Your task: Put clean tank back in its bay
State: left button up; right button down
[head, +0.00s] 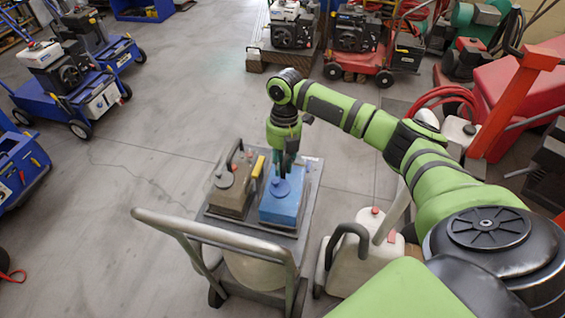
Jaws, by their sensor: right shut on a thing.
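The blue tank (284,206) has a round blue cap on top and looks clean. It is over the right side of a grey cart top (309,197); I cannot tell whether it rests there or hangs just above. My right gripper (286,172) points down and is shut on the blue tank's top, with the handle mostly hidden by the fingers. A brown tank (231,196) with a dark handle and a grey cap stands just left of it on the same cart. My left gripper is not in view. I cannot tell which bay is the tank's.
The cart has a grey tube handle (180,220) at its near side. A white canister (360,252) with a red cap stands right of the cart. Blue machines (62,90) stand at the left, red ones (362,52) at the back. The floor between is clear.

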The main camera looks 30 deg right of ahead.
jog(key=shift+w+r+p, duration=0.1)
jog(key=shift+r+p, duration=0.1)
jog(key=shift+p, duration=0.15)
jog(key=shift+f+b, duration=0.3)
jog(key=shift+f, duration=0.7)
dwell(0.8)
jog(key=c, duration=1)
grip_release()
jog(key=shift+c, duration=0.2)
